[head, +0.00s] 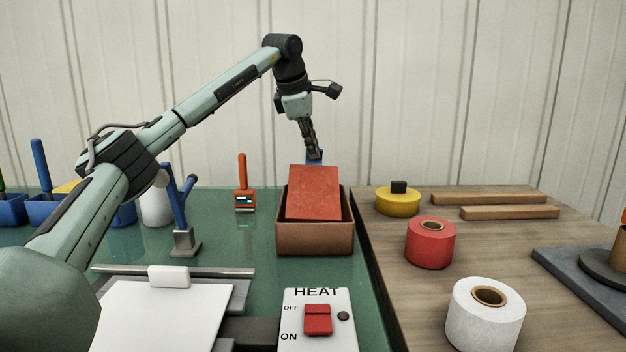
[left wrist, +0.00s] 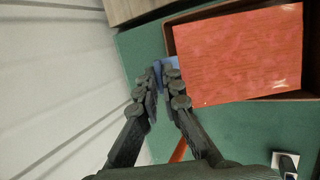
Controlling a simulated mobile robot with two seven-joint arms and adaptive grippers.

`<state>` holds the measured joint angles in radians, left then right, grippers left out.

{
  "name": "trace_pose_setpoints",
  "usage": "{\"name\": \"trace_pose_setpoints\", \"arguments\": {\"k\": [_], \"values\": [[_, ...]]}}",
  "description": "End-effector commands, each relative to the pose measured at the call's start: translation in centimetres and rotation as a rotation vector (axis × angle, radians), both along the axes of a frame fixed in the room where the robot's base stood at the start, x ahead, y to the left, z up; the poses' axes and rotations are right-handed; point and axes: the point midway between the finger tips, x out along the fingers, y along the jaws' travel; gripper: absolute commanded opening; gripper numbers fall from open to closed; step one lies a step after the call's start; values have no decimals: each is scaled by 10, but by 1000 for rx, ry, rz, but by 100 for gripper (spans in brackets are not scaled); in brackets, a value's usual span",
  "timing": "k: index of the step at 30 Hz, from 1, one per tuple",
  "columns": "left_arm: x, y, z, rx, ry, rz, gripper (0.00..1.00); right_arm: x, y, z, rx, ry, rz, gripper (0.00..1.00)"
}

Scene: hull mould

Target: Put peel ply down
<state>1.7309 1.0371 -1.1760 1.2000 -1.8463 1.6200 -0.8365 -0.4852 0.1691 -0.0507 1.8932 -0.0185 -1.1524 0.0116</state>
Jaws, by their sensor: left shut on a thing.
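The peel ply, taken to be the red sheet (head: 314,193), is at the brown open box (head: 315,238) on the green table. It looks tilted, its upper end above the box's back rim; whether its lower edge touches the box I cannot tell. My left gripper (head: 313,152) is behind and above the box, shut on a blue tab (head: 315,158) at the sheet's far edge. In the left wrist view the fingers (left wrist: 164,68) close on the blue tab (left wrist: 171,62) beside the red sheet (left wrist: 240,52). My right gripper is not in view.
A heat switch panel (head: 318,318) and a white sheet on a clamp board (head: 160,318) are in front. An orange-handled tool (head: 243,190) and a blue-handled tool (head: 180,215) stand left of the box. Yellow (head: 397,202), red (head: 430,243) and white (head: 485,318) rolls stand on the wooden table.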

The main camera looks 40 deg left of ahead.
Motion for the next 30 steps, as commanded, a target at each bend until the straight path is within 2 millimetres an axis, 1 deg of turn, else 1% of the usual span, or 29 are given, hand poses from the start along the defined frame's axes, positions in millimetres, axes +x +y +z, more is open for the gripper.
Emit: {"name": "trace_pose_setpoints", "arguments": {"k": [1, 5, 12, 17, 23, 24, 27, 28, 30], "values": [[0, 1, -6, 0, 1, 0, 0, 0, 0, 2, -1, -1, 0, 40], [0, 0, -14, 0, 0, -1, 0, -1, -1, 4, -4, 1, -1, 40], [0, 0, -45, 1, 1, 0, 0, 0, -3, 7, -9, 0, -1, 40], [0, 0, -47, 0, -1, -1, 0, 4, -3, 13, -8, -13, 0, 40], [0, 0, -50, 0, 0, -1, 0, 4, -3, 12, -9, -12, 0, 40], [0, 0, -49, 0, 0, -1, 11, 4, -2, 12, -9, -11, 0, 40], [0, 0, -49, 0, 0, -1, 23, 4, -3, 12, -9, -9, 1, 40], [0, 0, -49, 0, 0, -1, 27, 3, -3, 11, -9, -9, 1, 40], [0, 0, -49, 0, 0, -1, 27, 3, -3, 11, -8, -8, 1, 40]]}}
